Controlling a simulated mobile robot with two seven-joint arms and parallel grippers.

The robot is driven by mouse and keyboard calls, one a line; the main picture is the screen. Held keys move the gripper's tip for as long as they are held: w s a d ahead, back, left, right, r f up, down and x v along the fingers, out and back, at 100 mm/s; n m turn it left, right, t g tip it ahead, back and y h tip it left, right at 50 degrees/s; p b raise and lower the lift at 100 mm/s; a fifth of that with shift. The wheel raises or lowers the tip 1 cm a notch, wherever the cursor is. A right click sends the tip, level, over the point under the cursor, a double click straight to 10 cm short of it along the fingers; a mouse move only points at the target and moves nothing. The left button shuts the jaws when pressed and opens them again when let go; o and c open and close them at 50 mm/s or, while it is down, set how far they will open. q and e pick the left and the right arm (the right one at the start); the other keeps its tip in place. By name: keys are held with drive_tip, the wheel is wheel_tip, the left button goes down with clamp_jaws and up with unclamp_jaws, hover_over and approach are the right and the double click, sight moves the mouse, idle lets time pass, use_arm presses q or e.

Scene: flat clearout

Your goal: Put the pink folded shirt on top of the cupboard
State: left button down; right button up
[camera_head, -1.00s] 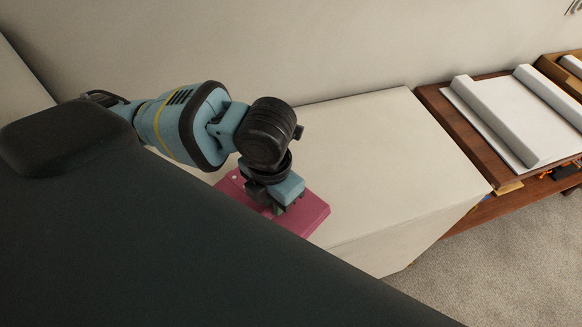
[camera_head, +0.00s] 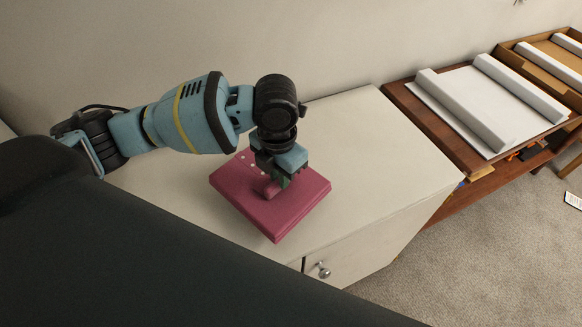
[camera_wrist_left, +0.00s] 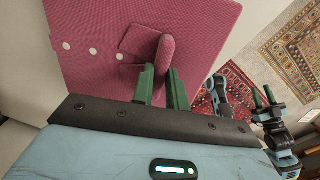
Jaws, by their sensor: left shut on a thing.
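The pink folded shirt (camera_head: 290,212) is a flat block with a row of pale buttons and a raised ridge. It is over the near part of the white cupboard top (camera_head: 360,140); I cannot tell whether it touches the top. My left gripper (camera_head: 274,184) is above the shirt and shut on its ridge. In the left wrist view the green fingers (camera_wrist_left: 163,88) close around the ridge of the shirt (camera_wrist_left: 200,30). My right gripper shows at the right of the left wrist view (camera_wrist_left: 262,99), away from the shirt, its two green fingers apart.
A round knob (camera_head: 323,270) is on the cupboard front. To the right stands a brown wooden table (camera_head: 440,113) with a white board and long pale bars. The cupboard top right of the shirt is clear. Patterned rugs (camera_wrist_left: 232,83) lie on the floor.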

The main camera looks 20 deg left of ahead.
use_arm(q)
drive_tip(key=shift+w+d+f, duration=0.1)
drive_tip(key=shift+w+d, duration=0.05)
drive_tip(key=shift+w, duration=1.2)
drive_tip(key=shift+w+d+f, duration=0.1)
drive_tip(key=shift+w, duration=1.2)
drive_tip(key=shift+f, duration=1.75)
drive_tip(key=shift+f, duration=0.2)
drive_tip(key=c, duration=1.4)
unclamp_jaws()
wheel_tip(320, 180, up, 12)
drive_tip(key=shift+r, duration=0.2)
